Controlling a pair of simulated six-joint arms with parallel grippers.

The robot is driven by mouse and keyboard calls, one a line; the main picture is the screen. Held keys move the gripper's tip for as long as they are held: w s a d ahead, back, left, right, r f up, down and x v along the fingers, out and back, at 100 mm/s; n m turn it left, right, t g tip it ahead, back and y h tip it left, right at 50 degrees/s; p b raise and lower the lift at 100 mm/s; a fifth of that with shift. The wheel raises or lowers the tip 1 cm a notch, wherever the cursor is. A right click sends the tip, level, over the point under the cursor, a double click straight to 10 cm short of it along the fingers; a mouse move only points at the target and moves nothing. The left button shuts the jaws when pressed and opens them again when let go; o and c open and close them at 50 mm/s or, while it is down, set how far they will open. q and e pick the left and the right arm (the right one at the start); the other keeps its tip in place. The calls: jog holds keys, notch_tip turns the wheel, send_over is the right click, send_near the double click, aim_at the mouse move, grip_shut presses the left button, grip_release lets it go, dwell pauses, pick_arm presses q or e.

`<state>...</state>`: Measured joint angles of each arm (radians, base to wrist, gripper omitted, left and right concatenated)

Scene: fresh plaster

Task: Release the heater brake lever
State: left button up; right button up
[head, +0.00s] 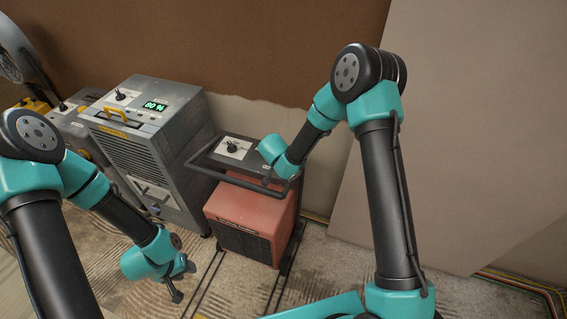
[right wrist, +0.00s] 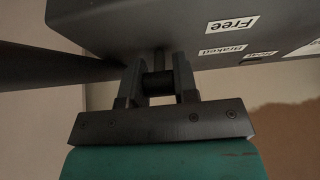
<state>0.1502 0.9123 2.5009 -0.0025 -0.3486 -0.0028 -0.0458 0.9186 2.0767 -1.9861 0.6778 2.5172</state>
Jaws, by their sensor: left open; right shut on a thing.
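The red heater (head: 238,222) stands on the floor in the middle of the head view, with a dark handle bar around its top. In the right wrist view, my right gripper (right wrist: 157,78) is shut on the dark round grip of the brake lever (right wrist: 158,62), whose thin stem runs to a grey panel. The panel carries upside-down labels "Free" (right wrist: 232,24) and "Braked" (right wrist: 222,50) to the right of the lever. My left gripper (head: 180,284) is open and empty, low over the floor left of the heater.
A grey dehumidifier (head: 160,145) with a green display and yellow handle stands left of the heater. More equipment (head: 75,115) stands farther left. A large plain board (head: 470,140) leans on the wall at right.

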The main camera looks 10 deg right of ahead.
jog(key=o, duration=0.9)
jog(key=shift+w+d+g, duration=0.1)
jog(key=shift+w+g, duration=0.1)
jog(key=shift+g, duration=0.1)
jog(key=shift+w+d+r+g+y, duration=0.1)
jog(key=shift+w+r+g+y, duration=0.05)
jog(key=shift+g+y, duration=0.3)
jog(key=shift+w+d+g+y, duration=0.25)
jog(key=shift+g+y, duration=0.25)
jog(key=shift+g, duration=0.15)
jog(key=shift+w+d+g+y, duration=0.1)
jog(key=shift+w+g+y, duration=0.15)
jog(key=shift+g+y, duration=0.3)
jog(key=shift+w+d+g+y, duration=0.15)
jog(key=shift+w+g+y, duration=0.15)
jog(key=shift+g, duration=0.25)
